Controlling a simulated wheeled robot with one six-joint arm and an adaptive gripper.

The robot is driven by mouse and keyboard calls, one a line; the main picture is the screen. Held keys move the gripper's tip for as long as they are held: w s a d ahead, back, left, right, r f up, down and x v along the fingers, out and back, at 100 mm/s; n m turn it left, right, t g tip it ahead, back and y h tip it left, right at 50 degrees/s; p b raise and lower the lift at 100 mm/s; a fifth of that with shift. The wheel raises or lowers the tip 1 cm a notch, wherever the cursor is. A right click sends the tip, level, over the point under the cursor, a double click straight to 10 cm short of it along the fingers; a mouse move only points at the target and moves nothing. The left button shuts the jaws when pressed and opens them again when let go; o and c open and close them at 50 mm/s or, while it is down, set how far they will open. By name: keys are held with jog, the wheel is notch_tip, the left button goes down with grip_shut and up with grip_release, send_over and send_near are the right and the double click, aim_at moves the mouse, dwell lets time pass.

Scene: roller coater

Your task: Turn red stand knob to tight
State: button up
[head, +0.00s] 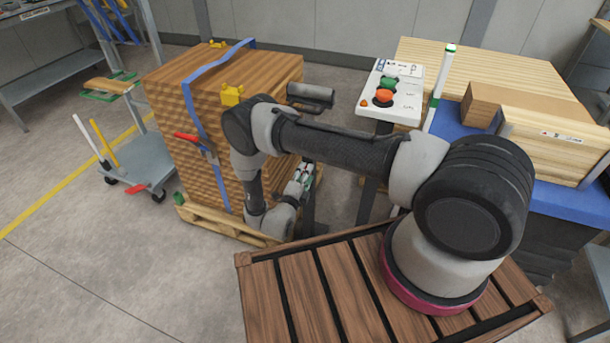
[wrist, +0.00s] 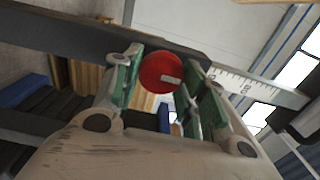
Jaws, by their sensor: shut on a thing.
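The red stand knob (wrist: 162,73) is round, with a pale mark on its face, and sits on a dark post (wrist: 60,38) in the wrist view. My gripper (wrist: 162,88) is around the knob, with one green-padded finger on each side, shut on it. In the head view my gripper (head: 304,176) is low beside a dark upright stand (head: 308,212), in front of the wrapped stack. The knob is hidden in the head view.
A strapped wooden stack (head: 180,130) on a pallet (head: 240,232) stands close to my arm. A control box (head: 392,92) with green and red-orange buttons is right of it. A scale strip (wrist: 245,84) runs beside the post. Floor at the left front is free.

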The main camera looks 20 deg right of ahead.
jog(key=shift+s, duration=0.1)
jog(key=o, duration=1)
jog(key=v, duration=1.2)
